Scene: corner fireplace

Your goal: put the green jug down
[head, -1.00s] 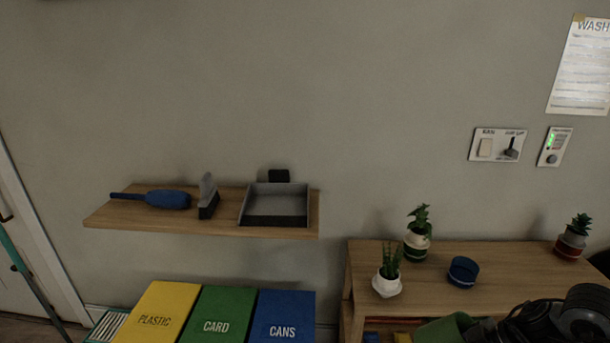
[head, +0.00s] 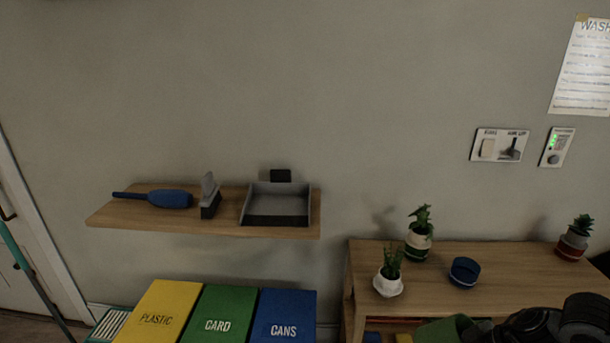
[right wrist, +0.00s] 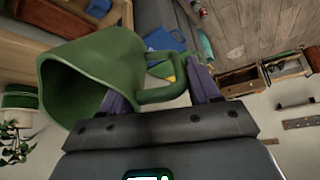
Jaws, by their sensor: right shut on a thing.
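The green jug (right wrist: 95,75) is large in the right wrist view, its wide mouth facing left and its handle near the fingers. My right gripper (right wrist: 165,92) is shut on the jug, with the handle between its two purple fingers. In the head view a part of the jug (head: 447,329) shows at the bottom edge, in front of the wooden table (head: 520,265), beside my dark right arm. The jug looks tilted in the right wrist view. My left gripper is not in view.
On the table stand a white-potted plant (head: 388,285), a striped-pot plant (head: 419,245), a blue bowl (head: 464,271) and a red-banded pot plant (head: 573,245). The tabletop's middle right is clear. A wall shelf (head: 150,219) and yellow, green and blue bins (head: 216,305) are at left.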

